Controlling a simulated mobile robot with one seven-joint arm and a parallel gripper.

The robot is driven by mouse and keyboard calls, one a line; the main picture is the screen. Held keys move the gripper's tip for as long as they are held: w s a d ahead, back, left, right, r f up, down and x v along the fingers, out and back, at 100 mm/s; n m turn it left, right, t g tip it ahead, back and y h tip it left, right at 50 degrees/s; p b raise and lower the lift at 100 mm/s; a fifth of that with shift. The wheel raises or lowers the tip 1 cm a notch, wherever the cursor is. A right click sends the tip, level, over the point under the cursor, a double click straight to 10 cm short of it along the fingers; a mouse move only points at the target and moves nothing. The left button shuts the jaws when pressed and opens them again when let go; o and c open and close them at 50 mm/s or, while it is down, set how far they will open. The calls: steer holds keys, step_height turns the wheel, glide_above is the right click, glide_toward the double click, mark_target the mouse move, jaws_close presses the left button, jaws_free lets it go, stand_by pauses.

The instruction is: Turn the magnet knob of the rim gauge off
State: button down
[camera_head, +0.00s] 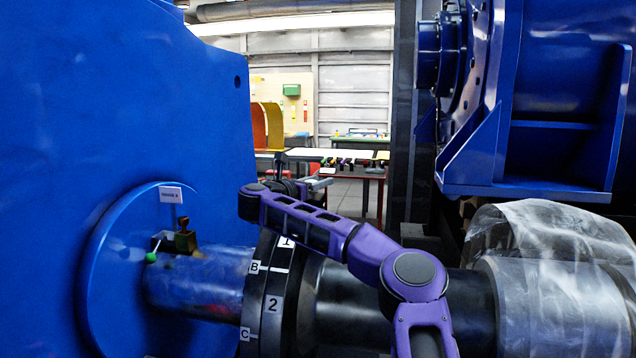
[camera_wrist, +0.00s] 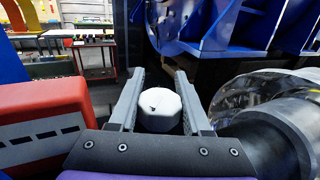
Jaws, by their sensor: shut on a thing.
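In the wrist view my gripper (camera_wrist: 160,76) has its two grey fingers on either side of a white faceted knob (camera_wrist: 160,112). The knob has a small black mark on its face, and the fingers are shut on it. A red body (camera_wrist: 42,122) with a row of dark slots lies close on the left of my gripper; I cannot tell how the knob joins it. In the head view my purple arm reaches over the dark coupling rim (camera_head: 273,303), marked 1, 2, B and C. The knob is hidden there, and the fingers are not clear.
A large blue housing (camera_head: 110,90) fills the left. A shaft (camera_head: 205,283) runs from it to the rim, with a small brass-coloured fitting (camera_head: 185,241) and green-tipped lever (camera_head: 152,257) above. A blue motor (camera_head: 560,100) and plastic-wrapped part (camera_head: 550,240) stand right. Work tables (camera_head: 345,155) are behind.

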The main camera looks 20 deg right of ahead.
steer(key=shift+b, duration=0.3)
steer(key=t+b, duration=0.1)
steer(key=n+t+y+b, duration=0.1)
steer(key=shift+w+a+f+n+y+b, duration=0.1)
steer(key=shift+f+n+y+b, duration=0.2)
steer(key=shift+b, duration=0.1)
steer(key=n+t+y+b, duration=0.2)
steer(key=b, duration=0.1)
steer(key=shift+w+a+r+t+y, duration=0.2)
steer(key=shift+t+y, duration=0.1)
steer(key=shift+y, duration=0.1)
steer(key=n+y, duration=0.1)
steer(key=n+t+y, duration=0.1)
steer(key=y, duration=0.1)
steer(key=n+t+y+b, duration=0.1)
steer(key=shift+w+a+r+n, duration=0.15)
steer(key=shift+w+a+n, duration=0.15)
steer(key=shift+a, duration=0.1)
steer(key=shift+a+n+t+y, duration=0.15)
steer(key=shift+n+t+y, duration=0.15)
steer(key=shift+n+y, duration=0.4)
steer(key=shift+a+n+t+y, duration=0.15)
steer(key=shift+n+t+y, duration=0.2)
steer(key=shift+y, duration=0.65)
steer(key=shift+a+y, duration=0.1)
steer(key=shift+y, duration=0.2)
steer(key=c, duration=0.6)
jaws_free()
